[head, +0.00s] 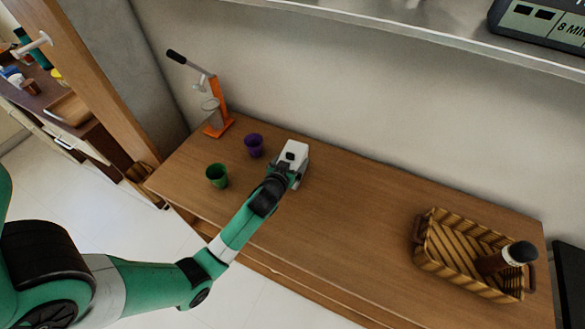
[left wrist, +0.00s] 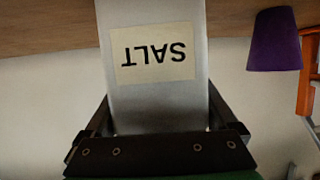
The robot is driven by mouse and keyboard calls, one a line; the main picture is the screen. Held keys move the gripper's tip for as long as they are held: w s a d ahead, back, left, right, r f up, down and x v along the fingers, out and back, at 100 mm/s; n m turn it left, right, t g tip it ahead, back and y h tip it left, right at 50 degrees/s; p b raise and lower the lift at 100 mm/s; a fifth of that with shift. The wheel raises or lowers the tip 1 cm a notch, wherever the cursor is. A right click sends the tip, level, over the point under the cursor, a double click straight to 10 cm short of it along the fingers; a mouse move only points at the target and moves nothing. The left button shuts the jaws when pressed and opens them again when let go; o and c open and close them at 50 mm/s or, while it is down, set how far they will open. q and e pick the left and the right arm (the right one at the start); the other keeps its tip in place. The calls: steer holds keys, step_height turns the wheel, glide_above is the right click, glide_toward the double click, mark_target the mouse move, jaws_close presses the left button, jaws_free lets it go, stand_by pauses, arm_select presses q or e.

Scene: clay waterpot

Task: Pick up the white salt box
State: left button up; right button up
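The white salt box (head: 294,152) is at the back of the wooden table, left of its middle, in the head view. My left gripper (head: 286,174) is at the box's near side. In the left wrist view the box (left wrist: 155,95) fills the space between the two dark fingers, which touch it on both sides. Its SALT label appears upside down there. I cannot tell whether the box still rests on the table. My right gripper is not in view.
A purple cup (head: 254,146) and a green cup (head: 217,176) stand left of the box. An orange press (head: 220,118) stands at the back left. A woven basket (head: 460,258) holding a dark bottle (head: 508,258) is on the right. The table's middle is clear.

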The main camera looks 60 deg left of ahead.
mark_target(290, 156)
arm_select(q)
steer(key=c, duration=1.2)
steer(key=shift+r, duration=0.1)
steer(key=shift+r+p, duration=0.3)
steer(key=shift+r, duration=0.25)
steer(key=r, duration=0.1)
steer(key=r+p, duration=0.1)
steer(key=r, duration=0.1)
steer(key=shift+d, duration=0.25)
steer(key=d+r, duration=0.1)
steer(key=s+d+r+p, duration=0.1)
steer(key=r, duration=0.1)
steer(key=d+r+p, duration=0.1)
steer(key=shift+s+d+r, duration=0.2)
steer(key=shift+s+r, duration=0.05)
steer(key=shift+s, duration=0.1)
steer(key=s+d+r+p, duration=0.1)
steer(key=d+p, duration=0.2)
steer(key=s+d+r+p, duration=0.2)
steer(key=p, duration=0.1)
steer(key=s+d+r+p, duration=0.1)
steer(key=d+p, duration=0.2)
steer(key=shift+s+d+r, duration=0.15)
steer(key=shift+s+d, duration=0.15)
steer(key=shift+d, duration=0.05)
